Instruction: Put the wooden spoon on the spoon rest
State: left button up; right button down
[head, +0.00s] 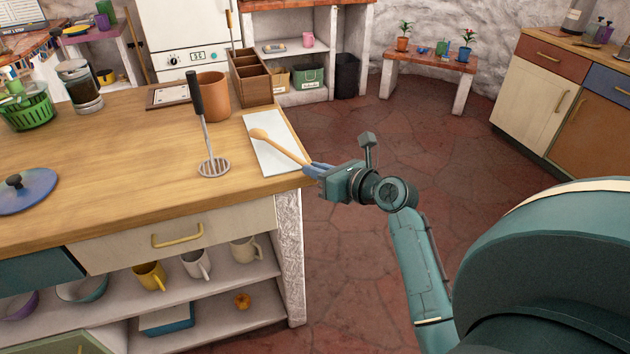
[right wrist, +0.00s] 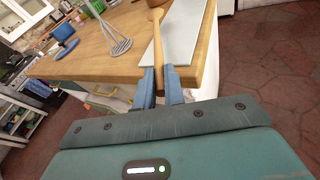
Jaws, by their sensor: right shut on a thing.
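The wooden spoon (head: 284,150) has its bowl end over a pale flat rectangular slab (head: 268,163) at the counter's right edge. I cannot tell whether the bowl touches the slab, nor whether this slab is the spoon rest; no other clear spoon rest shows. My right gripper (head: 312,169) is shut on the end of the spoon's handle, just beyond the counter edge. In the right wrist view the spoon (right wrist: 158,45) stretches away from the blue fingers (right wrist: 160,88), along the slab's (right wrist: 180,40) left side. My left gripper is not in view.
A masher (head: 211,165) stands upright on the wooden counter (head: 110,160), left of the slab. A terracotta pot (head: 213,97), a wooden divided box (head: 250,80) and a framed plaque (head: 168,96) stand behind. A blue lid (head: 28,192) lies far left. The counter's middle is clear.

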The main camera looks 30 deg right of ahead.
notch_tip(320, 180, down, 3)
jog(key=shift+f+b, duration=0.1)
jog(key=shift+b, duration=0.2)
jog(key=c, duration=1.5)
grip_release()
